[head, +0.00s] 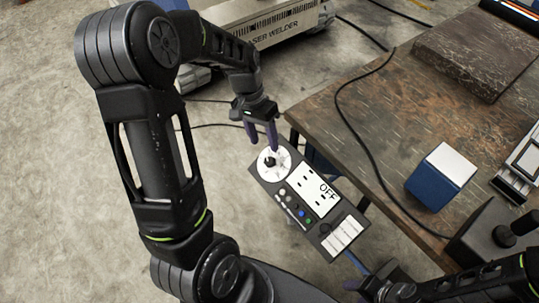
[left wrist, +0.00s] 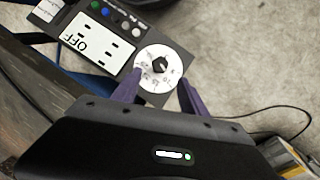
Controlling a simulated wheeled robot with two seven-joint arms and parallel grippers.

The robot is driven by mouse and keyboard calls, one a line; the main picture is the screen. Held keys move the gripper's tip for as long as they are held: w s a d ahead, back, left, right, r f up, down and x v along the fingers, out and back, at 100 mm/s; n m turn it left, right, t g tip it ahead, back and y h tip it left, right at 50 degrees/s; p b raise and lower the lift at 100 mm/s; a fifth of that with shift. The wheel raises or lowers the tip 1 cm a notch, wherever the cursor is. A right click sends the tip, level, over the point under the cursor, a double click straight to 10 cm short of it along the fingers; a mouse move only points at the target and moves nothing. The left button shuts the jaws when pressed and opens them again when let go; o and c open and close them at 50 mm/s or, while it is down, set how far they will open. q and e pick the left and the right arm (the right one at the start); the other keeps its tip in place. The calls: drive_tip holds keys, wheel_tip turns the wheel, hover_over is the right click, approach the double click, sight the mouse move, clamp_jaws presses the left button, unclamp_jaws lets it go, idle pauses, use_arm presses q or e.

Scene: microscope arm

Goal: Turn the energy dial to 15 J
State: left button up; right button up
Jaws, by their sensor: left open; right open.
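The dark control panel (head: 262,178) shows a round white dial plate (head: 283,171) with a black knob (head: 270,161) at its upper left end. The dial also shows in the left wrist view (left wrist: 161,65), where the scale marks are too small to read. The panel's white display (head: 313,190) reads OFF. My left gripper (head: 264,146) is open, its purple fingers at the dial's far edge. In the left wrist view the fingertips (left wrist: 160,79) are on either side of the dial's near part, apart from the knob. My right gripper (head: 356,266) is partly visible beyond the panel's lower end.
A worn brown table (head: 400,120) lies right of the panel, with a blue and white box (head: 442,177) and a black cable (head: 340,105) on it. A laser welder (head: 270,25) stands at the back. Open concrete floor is at left.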

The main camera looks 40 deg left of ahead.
sight(269, 160)
use_arm(q)
drive_tip(key=x, duration=0.7)
drive_tip(key=shift+f, duration=0.35)
clamp_jaws()
idle(0.3)
